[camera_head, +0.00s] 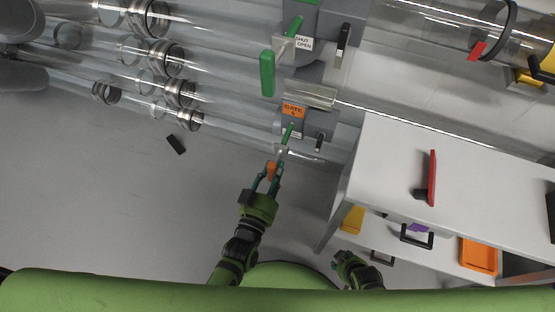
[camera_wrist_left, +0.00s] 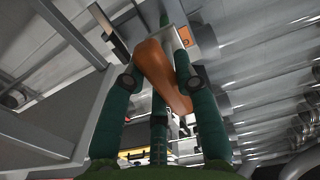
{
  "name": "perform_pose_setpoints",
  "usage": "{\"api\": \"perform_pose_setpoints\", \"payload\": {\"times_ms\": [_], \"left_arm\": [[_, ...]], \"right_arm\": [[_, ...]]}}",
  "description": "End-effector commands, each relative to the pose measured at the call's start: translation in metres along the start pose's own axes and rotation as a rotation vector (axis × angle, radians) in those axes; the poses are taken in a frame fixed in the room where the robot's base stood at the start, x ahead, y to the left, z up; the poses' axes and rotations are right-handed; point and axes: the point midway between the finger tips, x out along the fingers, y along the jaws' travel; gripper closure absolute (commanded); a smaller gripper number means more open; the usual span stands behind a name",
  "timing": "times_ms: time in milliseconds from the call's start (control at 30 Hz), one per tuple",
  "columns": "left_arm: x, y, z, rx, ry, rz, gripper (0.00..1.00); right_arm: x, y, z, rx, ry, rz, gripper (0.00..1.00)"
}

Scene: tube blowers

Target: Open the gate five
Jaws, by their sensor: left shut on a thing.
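The gate with the orange "GATE" label (camera_head: 293,110) is a grey block in the upper middle of the head view; its number is too small to read surely. A green lever part (camera_head: 288,132) shows below the label. An orange handle (camera_head: 272,169) sits below it, and shows large in the left wrist view (camera_wrist_left: 160,75). My left gripper (camera_head: 269,181) is shut on this handle, with fingers on both sides of it in the left wrist view (camera_wrist_left: 158,88). My right gripper (camera_head: 343,262) is low in the head view, away from the gate; its fingers are too small to judge.
Another gate with a green handle (camera_head: 267,73) and a "SHUT OPEN" label (camera_head: 304,43) stands above. Clear tubes (camera_head: 150,55) run at the upper left. A white cabinet (camera_head: 390,170) with a red handle (camera_head: 432,178) stands right of my left gripper.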

Motion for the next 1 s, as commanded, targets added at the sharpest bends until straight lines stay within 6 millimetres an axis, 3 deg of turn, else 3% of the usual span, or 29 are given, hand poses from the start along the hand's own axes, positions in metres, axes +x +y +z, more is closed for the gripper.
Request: {"api": "perform_pose_setpoints", "payload": {"times_ms": [200,233,300,667,867,1000], "left_arm": [[0.000,-0.001,0.001,0.000,-0.001,-0.001,1.00],[0.001,-0.001,0.001,0.000,-0.001,-0.001,0.67],[0.001,0.000,0.001,0.000,-0.001,-0.001,0.46],[-0.002,0.000,0.000,0.000,0.000,0.000,0.46],[-0.029,0.000,0.001,0.000,-0.003,0.000,0.46],[-0.061,0.000,0.001,0.000,-0.004,0.000,0.46]], "right_arm": [[0.000,0.000,0.000,0.000,0.000,0.000,0.55],[0.000,0.000,0.000,0.000,0.000,0.000,0.55],[0.000,0.000,0.000,0.000,0.000,0.000,0.55],[0.000,0.000,0.001,0.000,-0.003,0.000,0.55],[0.000,0.000,0.001,0.000,-0.002,0.000,0.55],[0.000,0.000,0.001,0.000,-0.002,0.000,0.55]]}}
